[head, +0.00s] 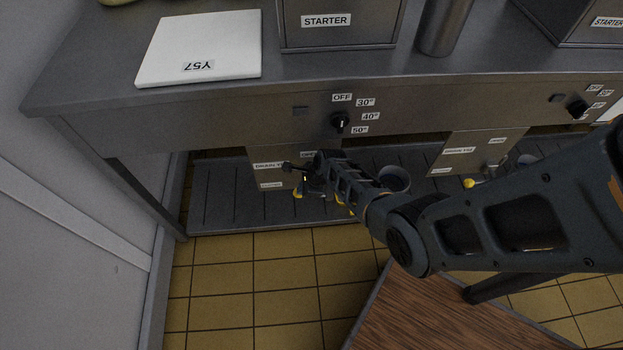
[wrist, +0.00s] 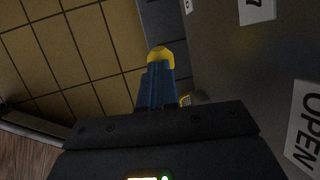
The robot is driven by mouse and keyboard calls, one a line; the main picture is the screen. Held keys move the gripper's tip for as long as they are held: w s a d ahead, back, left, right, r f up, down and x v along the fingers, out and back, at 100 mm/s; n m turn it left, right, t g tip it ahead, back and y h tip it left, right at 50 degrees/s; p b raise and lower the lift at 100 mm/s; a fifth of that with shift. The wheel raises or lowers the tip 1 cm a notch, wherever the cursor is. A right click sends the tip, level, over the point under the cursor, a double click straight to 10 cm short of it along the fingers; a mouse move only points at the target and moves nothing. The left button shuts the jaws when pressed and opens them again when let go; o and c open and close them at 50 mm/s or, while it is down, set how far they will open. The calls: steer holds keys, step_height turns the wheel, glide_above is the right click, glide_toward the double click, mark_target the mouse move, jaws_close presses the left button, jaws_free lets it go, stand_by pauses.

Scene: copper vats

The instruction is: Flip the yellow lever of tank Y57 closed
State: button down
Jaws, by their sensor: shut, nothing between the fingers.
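The white slab labelled Y57 (head: 199,48) lies on the bench top, at the left. Below the bench front hangs a metal drain panel (head: 262,152), partly covered by my arm. The yellow lever (head: 298,193) shows only as a small yellow end in front of it, beside my gripper (head: 302,172). In the wrist view my gripper's blue fingers (wrist: 156,78) are shut together and empty. The lever's rounded yellow end (wrist: 160,53) is right beyond their tips; I cannot tell whether they touch. An OPEN label (wrist: 303,125) is on the panel at the right.
A dial (head: 340,122) with OFF and temperature marks is above the panel on the bench front. Another drain panel with a yellow lever (head: 470,183) is to the right. A bench leg (head: 147,192) stands at the left. A wooden surface (head: 440,315) lies below my arm.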

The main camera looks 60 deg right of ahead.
mark_target(296, 196)
steer(key=shift+w+a+f+g+h+b, duration=0.25)
steer(key=shift+w+f+g, duration=0.1)
steer(key=shift+f, duration=0.3)
steer(key=shift+w+a+f+g+h+b, duration=0.25)
steer(key=shift+f+g, duration=0.1)
steer(key=shift+f, duration=0.25)
steer(key=shift+w+a+f+b, duration=0.15)
steer(key=shift+f+b, duration=0.2)
steer(key=shift+f, duration=0.05)
steer(key=shift+w+a+f+b, duration=0.1)
steer(key=shift+w+f+b, duration=0.05)
steer(key=shift+f+b, duration=0.2)
steer(key=shift+a+f, duration=0.15)
steer(key=shift+f, duration=0.05)
steer(key=shift+r, duration=0.1)
